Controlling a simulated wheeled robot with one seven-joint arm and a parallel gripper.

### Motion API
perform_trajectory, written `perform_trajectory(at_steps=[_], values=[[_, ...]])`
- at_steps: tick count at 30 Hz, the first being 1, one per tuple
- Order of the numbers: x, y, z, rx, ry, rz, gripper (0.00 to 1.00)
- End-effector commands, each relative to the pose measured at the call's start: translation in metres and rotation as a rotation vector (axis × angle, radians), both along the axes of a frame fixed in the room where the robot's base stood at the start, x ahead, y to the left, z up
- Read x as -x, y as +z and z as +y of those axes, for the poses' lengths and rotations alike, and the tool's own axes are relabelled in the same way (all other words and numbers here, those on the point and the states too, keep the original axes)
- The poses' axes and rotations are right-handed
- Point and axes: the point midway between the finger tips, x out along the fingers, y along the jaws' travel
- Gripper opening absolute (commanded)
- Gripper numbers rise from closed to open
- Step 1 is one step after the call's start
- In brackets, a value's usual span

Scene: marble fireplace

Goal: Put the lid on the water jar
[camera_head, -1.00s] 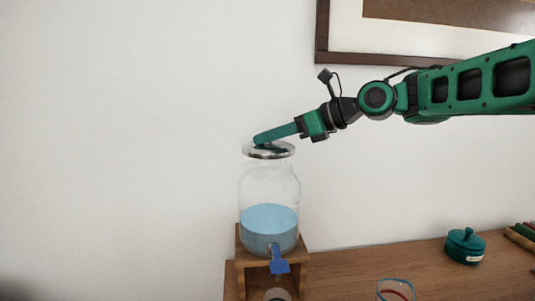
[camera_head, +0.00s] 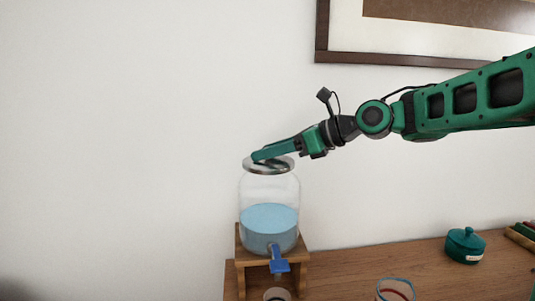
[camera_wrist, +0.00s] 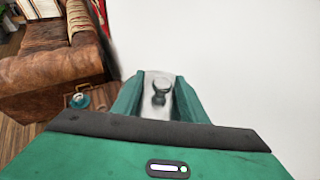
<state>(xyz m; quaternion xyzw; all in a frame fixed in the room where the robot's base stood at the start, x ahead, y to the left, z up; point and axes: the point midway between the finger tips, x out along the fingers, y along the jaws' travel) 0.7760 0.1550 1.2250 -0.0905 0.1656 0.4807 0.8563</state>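The glass water jar (camera_head: 270,190) holds blue water and stands upright on a wooden stand (camera_head: 290,245), with a blue tap at its front. The round silver lid (camera_head: 282,164) lies on the jar's mouth and looks about level. My gripper (camera_head: 259,157) is right over the lid, reaching in from the right. In the wrist view the lid's knob (camera_wrist: 160,92) stands between my two green fingers (camera_wrist: 160,98), with a gap on either side. The fingers look open. They partly hide the lid in the head view.
The wooden surface (camera_head: 400,268) also bears a small teal lidded pot (camera_head: 465,245), coloured rings (camera_head: 396,289) and books at the right edge. A white wall is behind the jar, with a framed picture (camera_head: 400,58) above my arm. A brown leather sofa (camera_wrist: 60,65) shows in the wrist view.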

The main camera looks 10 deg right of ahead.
Motion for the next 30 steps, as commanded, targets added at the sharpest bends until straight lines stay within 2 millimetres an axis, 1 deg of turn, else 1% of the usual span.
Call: perform_trajectory(at_steps=[2, 7, 15, 21, 25, 30], values=[[0.000, 0.002, 0.000, 0.000, 0.000, -0.001, 0.39], [0.008, 0.008, -0.014, 0.000, -0.004, -0.002, 0.39], [0.033, 0.028, -0.057, 0.001, -0.004, -0.003, 0.39], [0.049, 0.040, -0.082, 0.001, -0.002, -0.002, 0.39], [0.055, 0.044, -0.091, 0.001, -0.001, -0.001, 0.39], [0.058, 0.046, -0.095, 0.000, 0.000, -0.001, 0.39]])
